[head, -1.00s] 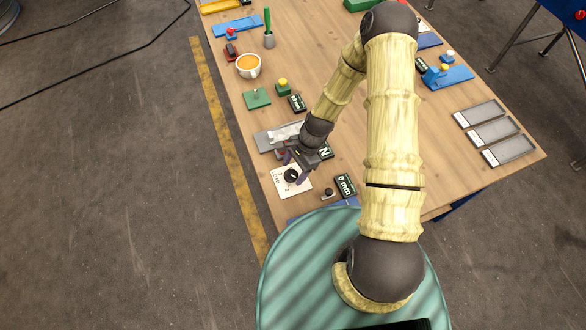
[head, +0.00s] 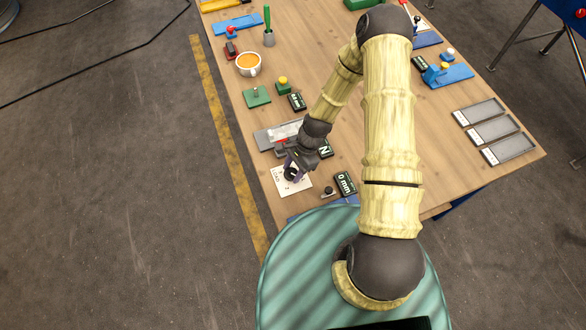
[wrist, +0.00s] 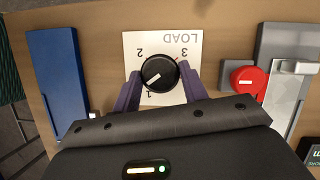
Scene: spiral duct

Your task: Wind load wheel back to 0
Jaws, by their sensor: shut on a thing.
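The load wheel (wrist: 160,73) is a black round knob with a white pointer line, on a white plate (wrist: 132,42) marked LOAD with 1, 2 and 3. In the wrist view its pointer slants to the lower left, near the 1. The 0 mark is hidden or cannot be made out. My gripper (wrist: 160,75) is shut on the wheel, with a purple finger on either side of it. In the head view my gripper (head: 292,172) reaches down over the plate (head: 280,187) near the table's left edge, partly covering the wheel.
A red button (wrist: 248,80) and a grey fixture with a clear cover (wrist: 285,85) stand right of the plate in the wrist view. A blue block (wrist: 54,75) lies to the left. A "0 mm" display (head: 346,184) sits beside the plate in the head view.

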